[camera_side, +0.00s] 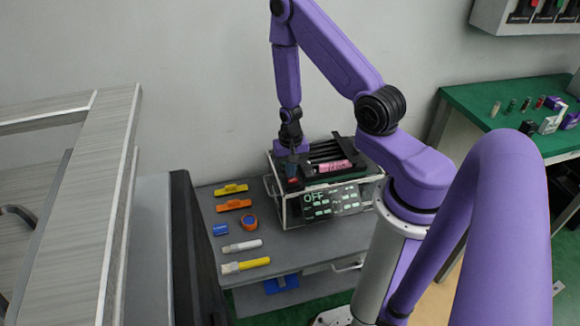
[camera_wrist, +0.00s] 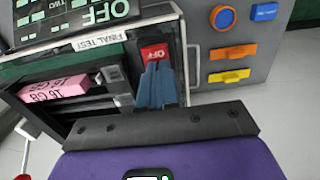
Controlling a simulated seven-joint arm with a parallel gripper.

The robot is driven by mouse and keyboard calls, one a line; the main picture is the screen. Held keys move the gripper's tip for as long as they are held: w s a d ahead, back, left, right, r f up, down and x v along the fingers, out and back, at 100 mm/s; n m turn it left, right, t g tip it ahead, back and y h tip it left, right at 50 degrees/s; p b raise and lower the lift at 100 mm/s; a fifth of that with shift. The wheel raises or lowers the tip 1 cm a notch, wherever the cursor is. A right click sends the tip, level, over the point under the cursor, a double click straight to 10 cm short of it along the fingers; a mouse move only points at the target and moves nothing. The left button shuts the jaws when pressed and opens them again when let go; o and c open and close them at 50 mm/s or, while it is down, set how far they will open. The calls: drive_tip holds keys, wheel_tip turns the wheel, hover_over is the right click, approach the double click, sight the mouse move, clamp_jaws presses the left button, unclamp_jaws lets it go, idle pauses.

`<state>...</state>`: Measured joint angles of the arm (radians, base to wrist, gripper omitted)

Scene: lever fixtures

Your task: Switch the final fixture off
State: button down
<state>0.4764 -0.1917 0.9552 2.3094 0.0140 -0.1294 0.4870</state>
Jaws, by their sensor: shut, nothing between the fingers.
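The final fixture is a silver-framed box (camera_side: 284,209) on the grey bench, with a dark display (camera_side: 318,205) on its front reading OFF. In the wrist view a label (camera_wrist: 97,43) on it reads FINAL TEST. Beside the label is a red switch (camera_wrist: 154,52) marked OFF, seen upside down. My gripper (camera_side: 291,170) is over the left end of the fixture, pointing down. In the wrist view its blue fingers (camera_wrist: 156,75) are shut and empty, right at the red switch and covering part of it. I cannot tell if they touch it.
A pink 16 GB module (camera_wrist: 60,88) sits in the fixture's slots. Left of the fixture lie a yellow piece (camera_side: 231,189), an orange piece (camera_side: 233,205), an orange-and-blue round item (camera_side: 249,222), a blue block (camera_side: 221,229) and two markers (camera_side: 245,266). A green table (camera_side: 470,97) stands at right.

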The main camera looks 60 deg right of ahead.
drive_tip(key=shift+s+a, duration=0.1)
drive_tip(key=shift+s, duration=0.25)
wheel_tip(320, 180, up, 14)
drive_tip(key=shift+w, duration=0.2)
idle(0.6)
idle(0.3)
